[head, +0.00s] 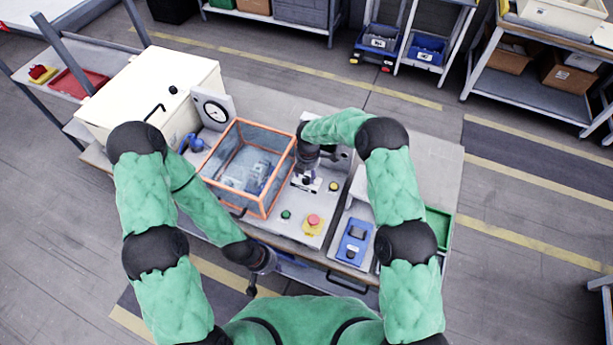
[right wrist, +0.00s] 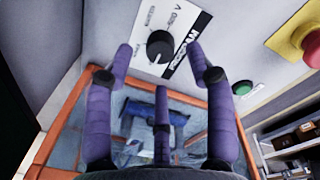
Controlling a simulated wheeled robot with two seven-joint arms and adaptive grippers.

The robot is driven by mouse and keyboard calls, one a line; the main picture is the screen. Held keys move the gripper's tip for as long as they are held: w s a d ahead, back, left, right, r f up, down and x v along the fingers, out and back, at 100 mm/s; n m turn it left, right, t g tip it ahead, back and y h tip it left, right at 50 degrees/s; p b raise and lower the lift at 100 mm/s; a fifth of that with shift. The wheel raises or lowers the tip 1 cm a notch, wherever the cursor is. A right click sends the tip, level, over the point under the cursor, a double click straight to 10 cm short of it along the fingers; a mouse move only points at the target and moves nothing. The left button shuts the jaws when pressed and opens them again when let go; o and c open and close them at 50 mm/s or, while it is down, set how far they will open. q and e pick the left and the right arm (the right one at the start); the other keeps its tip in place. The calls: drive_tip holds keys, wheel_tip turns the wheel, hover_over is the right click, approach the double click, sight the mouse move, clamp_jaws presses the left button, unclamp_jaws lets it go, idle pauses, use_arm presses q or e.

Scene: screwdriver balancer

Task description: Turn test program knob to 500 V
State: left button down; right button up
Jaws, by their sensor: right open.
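The test program knob (right wrist: 160,46) is a round black knob on a white printed label plate (right wrist: 186,30) in the right wrist view. Its small lettering appears upside down and is hard to read. A pale mark shows on the knob, but I cannot tell its setting. My right gripper (right wrist: 168,76) has its purple fingers spread apart, with the knob ahead between the fingertips and no clear contact. In the head view my right gripper (head: 307,178) is over the grey control panel (head: 312,226) and covers the knob. My left gripper (head: 262,280) hangs low near the bench's front edge; its fingers are unclear.
An orange-framed clear box (head: 236,207) holding a blue tool stands left of the panel. A red emergency button (head: 313,220) and a green button (head: 286,214) are on the panel. A blue handheld device (head: 353,242) lies to the right. A cream case (head: 150,92) stands back left.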

sight(307, 178)
drive_tip(key=shift+w+f, duration=0.1)
drive_tip(key=shift+f, duration=1.6)
clamp_jaws()
